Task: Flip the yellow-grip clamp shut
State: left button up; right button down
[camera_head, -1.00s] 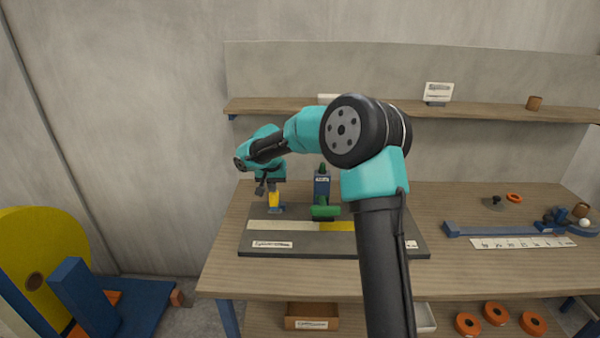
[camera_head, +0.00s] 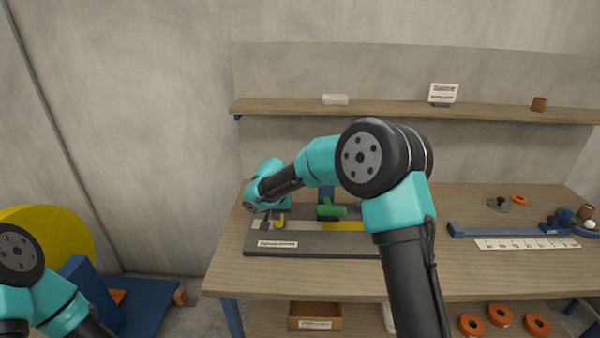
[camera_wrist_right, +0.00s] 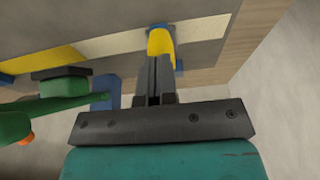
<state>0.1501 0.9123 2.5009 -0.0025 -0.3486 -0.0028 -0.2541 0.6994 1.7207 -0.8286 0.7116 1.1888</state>
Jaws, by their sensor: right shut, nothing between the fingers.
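The yellow-grip clamp (camera_head: 281,221) is at the left end of the dark board (camera_head: 330,249), next to the pale strip. In the right wrist view its yellow grip (camera_wrist_right: 160,43) is just beyond my fingertips, with a bit of blue behind it. My right gripper (camera_head: 266,223) is shut and empty, low over the board beside the clamp; its fingers (camera_wrist_right: 153,68) show together in the wrist view. Whether they touch the grip I cannot tell. The grip sits low; its exact tilt is partly hidden. My left gripper is out of view.
A green-handled clamp (camera_head: 331,211) stands to the right on the board, near a yellow strip (camera_head: 344,226). A blue rail (camera_head: 495,229) and ruler (camera_head: 525,244) lie on the table's right. A shelf (camera_head: 390,108) runs behind. The table's middle right is clear.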

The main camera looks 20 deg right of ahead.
jog(key=shift+s+a+f, duration=0.1)
jog(key=shift+f, duration=0.1)
dwell(0.3)
jog(key=shift+r, duration=0.1)
jog(key=s+a+r, duration=0.2)
jog(key=s+r, duration=0.4)
jog(key=r, duration=0.5)
jog(key=shift+s+a, duration=0.2)
jog(key=shift+s, duration=0.15)
